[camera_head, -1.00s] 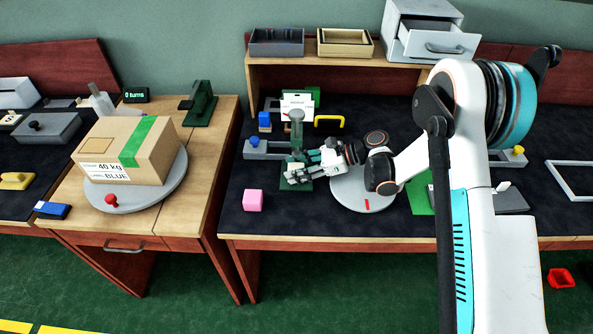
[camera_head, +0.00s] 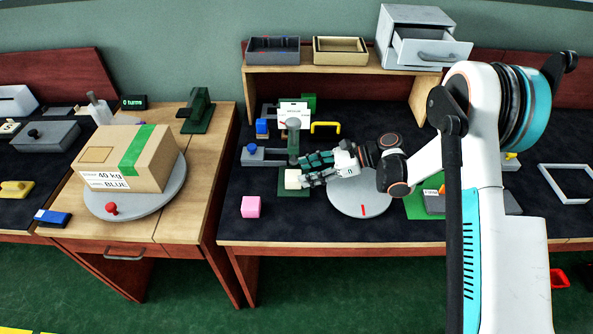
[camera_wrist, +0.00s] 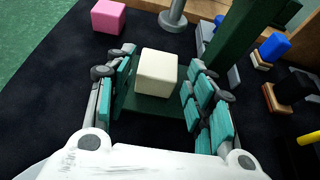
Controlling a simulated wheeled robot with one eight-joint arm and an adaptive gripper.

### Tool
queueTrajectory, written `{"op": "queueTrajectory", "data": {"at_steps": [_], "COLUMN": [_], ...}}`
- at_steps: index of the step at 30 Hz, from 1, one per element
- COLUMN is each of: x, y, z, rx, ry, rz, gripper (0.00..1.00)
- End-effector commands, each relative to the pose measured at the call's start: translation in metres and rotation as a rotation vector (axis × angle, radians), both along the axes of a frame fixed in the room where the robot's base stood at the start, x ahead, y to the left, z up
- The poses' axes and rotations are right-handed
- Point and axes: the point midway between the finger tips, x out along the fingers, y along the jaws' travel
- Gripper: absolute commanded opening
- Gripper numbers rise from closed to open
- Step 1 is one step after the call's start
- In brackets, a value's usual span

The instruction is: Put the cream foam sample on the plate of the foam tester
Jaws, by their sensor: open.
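The cream foam sample (camera_head: 292,179) is a small pale cube. It sits on the dark green plate (camera_wrist: 150,104) of the foam tester (camera_head: 293,140), in front of the tester's upright. The wrist view shows the cream cube (camera_wrist: 157,72) from above, over the plate, with its near edges inside the plate's area. My gripper (camera_head: 312,170) is open and comes in from the right. In the wrist view its teal-padded fingers (camera_wrist: 160,68) stand on both sides of the cube, with gaps visible on each side. The underside of the cube is hidden.
A pink cube (camera_head: 251,207) lies on the dark mat left of the tester. A grey round turntable (camera_head: 361,203) is under my wrist. A white card (camera_head: 293,113), blue block (camera_head: 262,127) and yellow handle (camera_head: 326,126) stand behind. A shelf (camera_head: 345,76) runs along the back.

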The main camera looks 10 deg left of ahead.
Motion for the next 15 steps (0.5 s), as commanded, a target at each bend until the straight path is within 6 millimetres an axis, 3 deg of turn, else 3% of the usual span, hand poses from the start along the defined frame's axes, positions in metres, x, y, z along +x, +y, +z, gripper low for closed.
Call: {"op": "queueTrajectory", "data": {"at_steps": [6,15], "x": [0.01,0.015], "y": [-0.04,-0.063], "z": [0.02,0.027], "rx": [0.0,0.0], "ry": [0.0,-0.001], "rz": [-0.002,0.0], "gripper": [0.49,0.49]}}
